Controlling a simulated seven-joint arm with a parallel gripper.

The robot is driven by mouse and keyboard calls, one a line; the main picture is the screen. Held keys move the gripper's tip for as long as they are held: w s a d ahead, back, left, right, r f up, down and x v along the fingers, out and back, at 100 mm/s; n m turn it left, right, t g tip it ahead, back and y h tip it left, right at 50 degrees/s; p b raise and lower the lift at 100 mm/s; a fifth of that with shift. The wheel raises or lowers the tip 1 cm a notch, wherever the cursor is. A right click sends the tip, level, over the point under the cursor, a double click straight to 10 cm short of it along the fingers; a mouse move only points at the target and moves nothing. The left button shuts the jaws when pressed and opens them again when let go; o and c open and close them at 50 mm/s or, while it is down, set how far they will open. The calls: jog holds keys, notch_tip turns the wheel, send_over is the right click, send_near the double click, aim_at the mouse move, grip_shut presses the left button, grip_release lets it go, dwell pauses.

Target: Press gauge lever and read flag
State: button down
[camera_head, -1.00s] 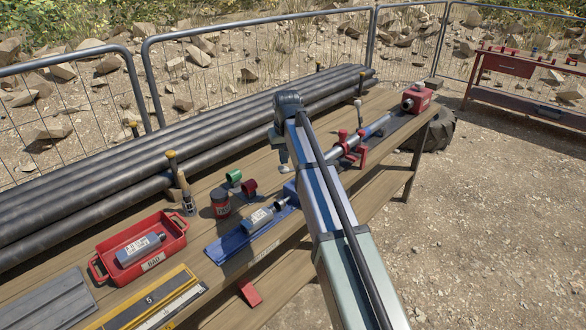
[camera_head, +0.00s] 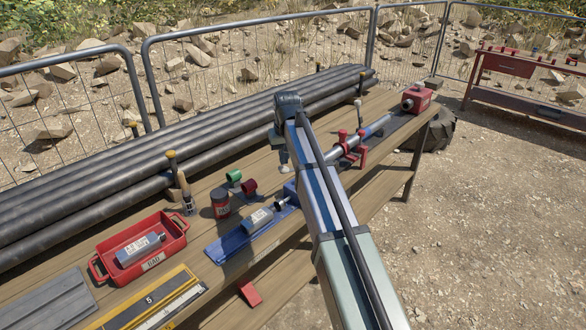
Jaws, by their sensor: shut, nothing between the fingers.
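My gripper (camera_head: 284,167) shows small and partly hidden beside my arm, pointing down over the workbench. It looks shut and empty. Just below it is a blue stand (camera_head: 235,239) with a grey-blue labelled cylinder (camera_head: 259,219) lying on it. A blue block (camera_head: 290,189) at the stand's right end is partly hidden by my arm. I cannot make out a lever or a flag there, nor whether the gripper touches the block.
A red tray (camera_head: 170,254) holding another grey-blue cylinder stands at front left. A dark red can (camera_head: 220,203), a green ring (camera_head: 234,177) and a red ring (camera_head: 249,187) stand behind the stand. Long black pipes (camera_head: 230,130) line the back. A red clamp (camera_head: 352,145) stands right of my arm.

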aim_at(284, 167)
jog(key=shift+f, duration=2.4)
jog(key=shift+r, duration=0.15)
notch_tip(284, 167, up, 11)
dwell(0.4)
